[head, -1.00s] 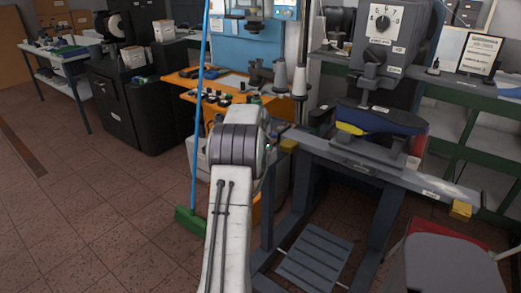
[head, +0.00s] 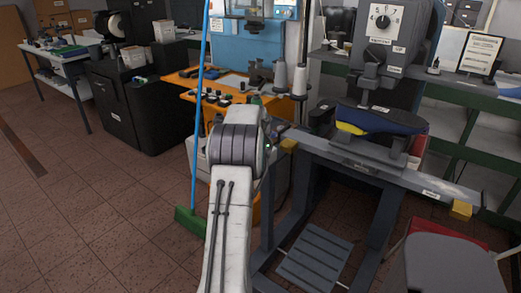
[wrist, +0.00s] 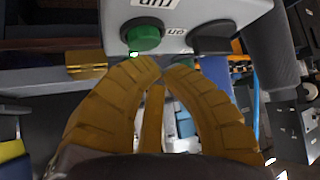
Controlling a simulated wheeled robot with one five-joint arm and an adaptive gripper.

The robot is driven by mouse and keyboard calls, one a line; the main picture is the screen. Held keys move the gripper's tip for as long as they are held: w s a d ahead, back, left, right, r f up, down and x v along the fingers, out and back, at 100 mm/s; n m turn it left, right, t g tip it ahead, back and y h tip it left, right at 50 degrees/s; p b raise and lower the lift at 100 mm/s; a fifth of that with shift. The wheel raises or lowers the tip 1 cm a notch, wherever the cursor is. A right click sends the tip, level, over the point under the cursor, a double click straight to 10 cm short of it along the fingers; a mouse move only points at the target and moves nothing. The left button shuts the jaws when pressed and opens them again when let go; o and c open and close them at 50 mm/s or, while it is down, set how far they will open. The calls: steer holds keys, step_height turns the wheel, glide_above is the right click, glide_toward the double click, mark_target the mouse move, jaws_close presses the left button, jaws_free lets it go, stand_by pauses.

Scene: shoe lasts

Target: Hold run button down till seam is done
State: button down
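In the wrist view a round green button (wrist: 145,36) sits on a light grey control box (wrist: 180,14), under an upside-down label that seems to read "run". My gripper (wrist: 163,68) has tan ridged fingers with their tips together, just below the green button in the picture. I cannot tell whether a fingertip touches or presses it. In the head view the machine (head: 385,45) has a numbered dial, and a dark blue shoe with a yellow part (head: 385,121) sits beneath its head. My arm hides the gripper and button there.
A black knob or button (wrist: 212,36) sits right of the green button. A blue-handled broom (head: 197,120) stands left of my arm. A grey-and-red seat (head: 450,262) is at lower right.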

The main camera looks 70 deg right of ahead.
steer(key=shift+f, duration=0.35)
